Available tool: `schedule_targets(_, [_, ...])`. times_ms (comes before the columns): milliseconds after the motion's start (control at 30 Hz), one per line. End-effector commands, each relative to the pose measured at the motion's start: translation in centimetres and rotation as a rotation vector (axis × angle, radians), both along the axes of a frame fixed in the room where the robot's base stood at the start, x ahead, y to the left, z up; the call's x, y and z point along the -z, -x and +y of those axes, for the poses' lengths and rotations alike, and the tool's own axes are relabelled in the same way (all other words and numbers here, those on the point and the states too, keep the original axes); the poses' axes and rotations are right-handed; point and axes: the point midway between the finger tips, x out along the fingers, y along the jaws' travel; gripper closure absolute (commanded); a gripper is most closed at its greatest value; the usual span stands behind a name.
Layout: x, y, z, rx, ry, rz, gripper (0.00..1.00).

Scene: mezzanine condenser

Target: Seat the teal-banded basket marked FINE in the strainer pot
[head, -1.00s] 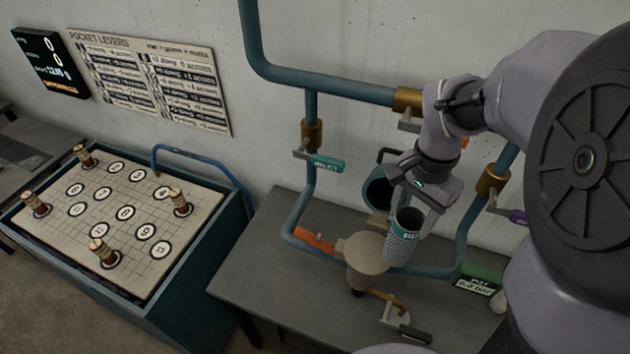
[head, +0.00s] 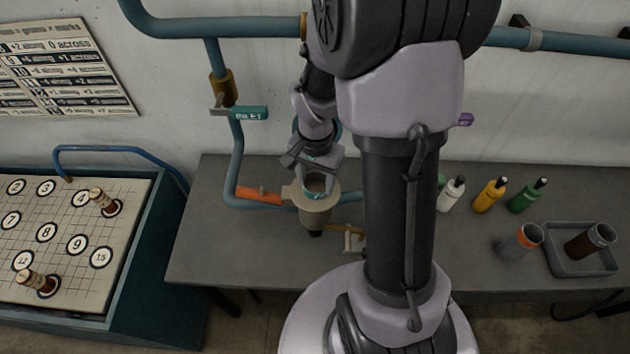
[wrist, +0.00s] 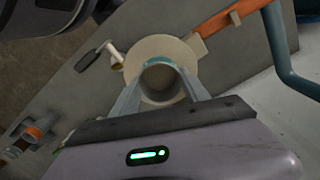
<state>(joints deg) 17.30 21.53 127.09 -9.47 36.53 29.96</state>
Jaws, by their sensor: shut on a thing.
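The teal-banded basket (head: 319,184) is held upright by its rim between the fingers of my gripper (head: 318,166). Its open mouth and teal rim (wrist: 160,77) show between the fingers (wrist: 160,92) in the wrist view. The tan strainer pot (head: 314,214) is directly below and around the basket in the head view. The pot's pale round top (wrist: 150,50) shows behind the basket in the wrist view. Most of the basket's body is hidden, and I cannot tell how deep it sits in the pot. The FINE marking is not readable now.
An orange handle (head: 258,194) lies left of the pot, and a drain lever (head: 352,240) is at its lower right. Blue pipes run close behind. An orange-banded basket (head: 523,240), a tray (head: 556,265) with a dark basket (head: 588,241), and several bottles stand at the right.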

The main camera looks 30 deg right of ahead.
Motion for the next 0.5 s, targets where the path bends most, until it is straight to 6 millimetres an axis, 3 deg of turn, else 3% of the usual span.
schedule_targets(367, [0.62,-0.04,-0.02,0.0,0.0,-0.001,1.0])
schedule_targets(400, [0.53,-0.03,-0.01,0.0,0.0,-0.001,0.41])
schedule_targets(500, [0.46,-0.03,-0.01,0.0,0.0,-0.001,0.25])
